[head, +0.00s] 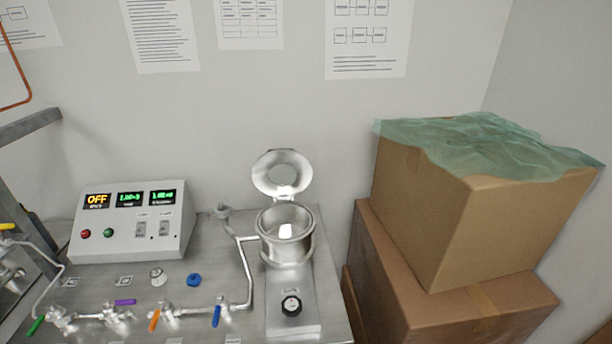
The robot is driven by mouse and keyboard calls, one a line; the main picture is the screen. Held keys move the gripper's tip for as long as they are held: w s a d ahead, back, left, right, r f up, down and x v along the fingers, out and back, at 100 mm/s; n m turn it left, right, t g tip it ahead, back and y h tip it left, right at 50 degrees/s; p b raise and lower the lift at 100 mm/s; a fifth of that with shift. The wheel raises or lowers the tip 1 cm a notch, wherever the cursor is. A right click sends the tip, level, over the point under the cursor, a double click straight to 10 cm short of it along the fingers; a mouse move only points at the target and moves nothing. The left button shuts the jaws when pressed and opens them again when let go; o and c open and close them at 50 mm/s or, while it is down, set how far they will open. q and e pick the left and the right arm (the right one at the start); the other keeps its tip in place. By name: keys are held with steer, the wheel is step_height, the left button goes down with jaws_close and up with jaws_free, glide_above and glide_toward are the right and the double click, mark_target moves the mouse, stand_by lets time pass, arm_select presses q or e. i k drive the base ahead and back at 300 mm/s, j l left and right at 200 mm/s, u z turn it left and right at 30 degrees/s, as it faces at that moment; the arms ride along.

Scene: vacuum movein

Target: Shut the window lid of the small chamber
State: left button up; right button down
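The small chamber (286,250) is a shiny metal cylinder on a metal base with a black knob (291,305) in front, near the right end of the metal bench. Its round window lid (264,178) stands up, open, on a hinge at the back of the chamber rim. The lid is a metal ring with an opening through which the wall shows. The chamber mouth is uncovered. Neither of my grippers shows in the head view.
A control box (132,222) with lit displays, one reading OFF, stands left of the chamber. Pipes and valves with coloured handles (216,316) run along the bench front. Stacked cardboard boxes (455,215), the upper one draped with green sheet (485,138), stand close on the right.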

mark_target(273, 158)
steer(key=l, duration=0.65)
steer(key=i+l, duration=0.1)
steer(key=l, duration=1.15)
steer(key=i+z, duration=0.05)
